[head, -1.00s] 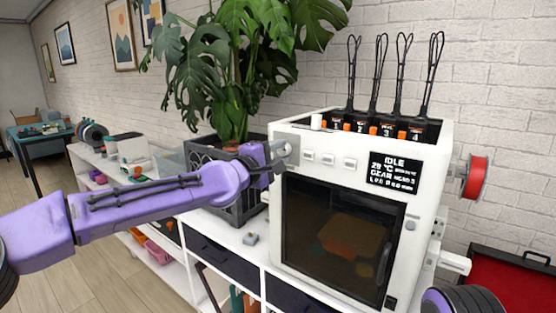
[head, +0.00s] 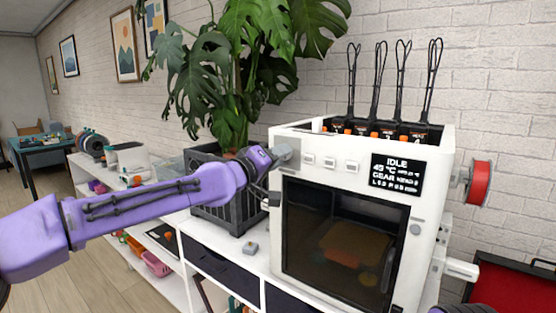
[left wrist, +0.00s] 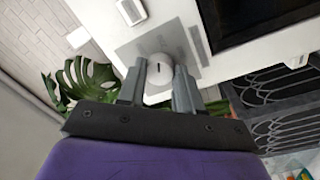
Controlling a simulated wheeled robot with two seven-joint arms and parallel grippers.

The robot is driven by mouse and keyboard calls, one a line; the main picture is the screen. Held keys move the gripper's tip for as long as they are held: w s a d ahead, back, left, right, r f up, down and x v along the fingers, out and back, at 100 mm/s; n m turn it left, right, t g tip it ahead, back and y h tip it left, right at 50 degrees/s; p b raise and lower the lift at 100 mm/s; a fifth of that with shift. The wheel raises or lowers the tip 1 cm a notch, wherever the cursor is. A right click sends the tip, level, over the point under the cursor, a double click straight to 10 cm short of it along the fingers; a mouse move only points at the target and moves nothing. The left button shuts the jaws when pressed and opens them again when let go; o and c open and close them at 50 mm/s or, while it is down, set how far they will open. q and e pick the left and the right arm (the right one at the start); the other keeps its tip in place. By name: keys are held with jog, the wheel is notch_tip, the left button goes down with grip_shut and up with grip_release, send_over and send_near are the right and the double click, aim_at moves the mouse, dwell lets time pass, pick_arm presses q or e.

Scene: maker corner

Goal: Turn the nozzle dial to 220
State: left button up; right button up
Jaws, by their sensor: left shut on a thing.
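The white 3D printer (head: 435,190) stands on the white shelf unit. Its black screen (head: 397,174) reads IDLE, with a temperature that looks like 45 °C and smaller lines too small to read. My left gripper (head: 284,153) is at the printer's upper left front corner and hides the dial in the head view. In the left wrist view the round pale dial (left wrist: 160,70) with a dark mark sits on a grey plate, between the two fingers of my left gripper (left wrist: 160,88), which is shut on it. My right gripper does not show.
Three white buttons (head: 330,164) sit right of the gripper on the printer front. A potted plant (head: 235,100) in a dark planter (head: 222,208) stands close behind my left arm. A red spool (head: 479,183) is on the printer's right side.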

pick_arm(q)
jog(key=shift+f+m, duration=0.1)
jog(key=shift+m, duration=0.3)
jog(key=shift+d, duration=0.1)
jog(key=o, duration=1)
jog(key=shift+o, duration=0.2)
jog(key=shift+s, duration=0.1)
jog(key=b+v, duration=0.3)
jog(key=v, duration=0.7)
jog(key=shift+a, duration=0.25)
